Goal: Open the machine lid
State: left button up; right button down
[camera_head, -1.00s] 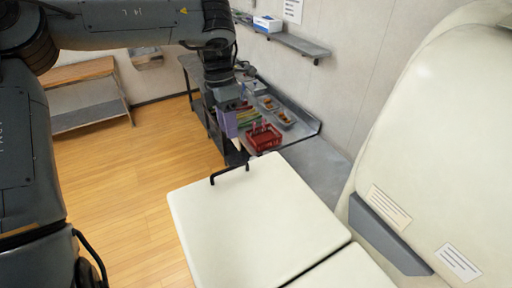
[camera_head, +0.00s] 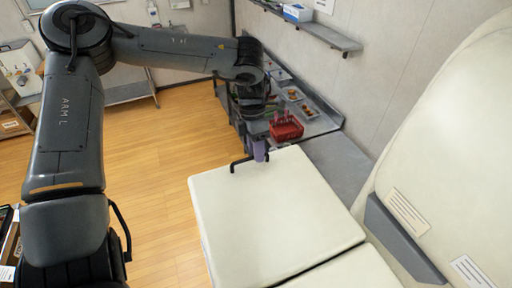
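The machine has a flat cream lid (camera_head: 272,222) in the lower middle, lying level. A black bar handle (camera_head: 237,163) stands at the lid's far edge. My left gripper (camera_head: 261,153) comes down from above at the right end of the handle, its lavender part pointing downward. It overlaps the handle in the picture; I cannot tell whether it touches the bar or whether its fingers are open or shut. My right gripper is out of view.
The machine's tall cream body (camera_head: 445,140) stands at the right. Behind the lid, a grey counter (camera_head: 340,168) holds a red basket (camera_head: 286,130) and small food trays. A wall shelf (camera_head: 335,38) is above. Open wooden floor (camera_head: 165,150) lies to the left.

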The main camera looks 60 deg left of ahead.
pick_arm(q)
jog(key=shift+f, duration=0.1)
grip_shut()
dwell(0.4)
